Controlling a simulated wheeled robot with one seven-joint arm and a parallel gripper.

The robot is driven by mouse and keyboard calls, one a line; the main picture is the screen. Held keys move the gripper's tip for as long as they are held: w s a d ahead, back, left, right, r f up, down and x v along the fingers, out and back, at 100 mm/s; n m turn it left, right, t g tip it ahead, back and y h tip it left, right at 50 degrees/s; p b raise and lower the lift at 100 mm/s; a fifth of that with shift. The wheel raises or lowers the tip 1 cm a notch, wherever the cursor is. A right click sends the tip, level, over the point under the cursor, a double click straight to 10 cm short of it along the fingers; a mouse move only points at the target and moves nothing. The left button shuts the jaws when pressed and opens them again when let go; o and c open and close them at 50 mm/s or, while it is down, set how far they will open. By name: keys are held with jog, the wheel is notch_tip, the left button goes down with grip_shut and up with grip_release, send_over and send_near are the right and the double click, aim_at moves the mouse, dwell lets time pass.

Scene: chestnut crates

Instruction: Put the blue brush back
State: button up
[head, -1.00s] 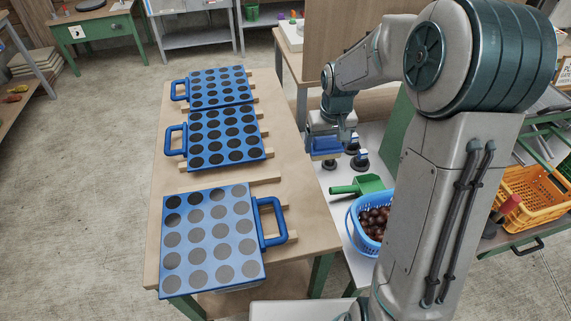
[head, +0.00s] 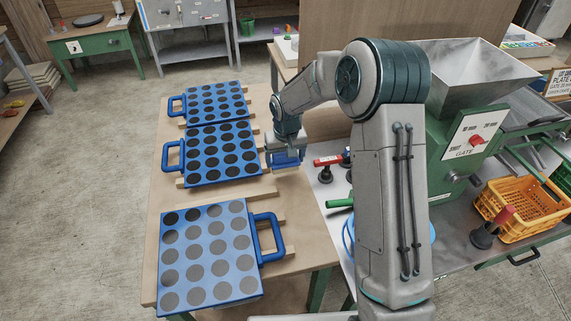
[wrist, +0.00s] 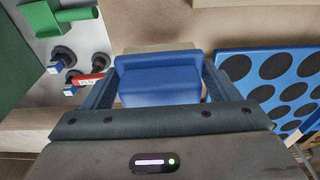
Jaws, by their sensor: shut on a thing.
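The blue brush (wrist: 160,82) is between the fingers of my gripper (wrist: 160,68) in the wrist view, with its blue block facing the camera. My gripper is shut on it. In the head view, my gripper (head: 286,166) and the blue brush (head: 285,158) are above the right edge of the wooden table, just right of the middle blue tray. The underside of the brush is hidden. Black round-based items with a red labelled bar (head: 327,161) and a blue-and-white block (head: 346,156) stand to the right of the gripper on the white surface.
Three blue trays with dark round holes lie on the table: back (head: 214,88), middle (head: 186,170) and front (head: 162,295). An orange crate (head: 525,215) stands right.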

aim_at(285, 165)
jog(key=shift+f, duration=1.65)
jog(key=shift+f, duration=0.1)
jog(key=shift+f, duration=0.15)
jog(key=o, duration=0.9)
jog(key=shift+r, duration=0.2)
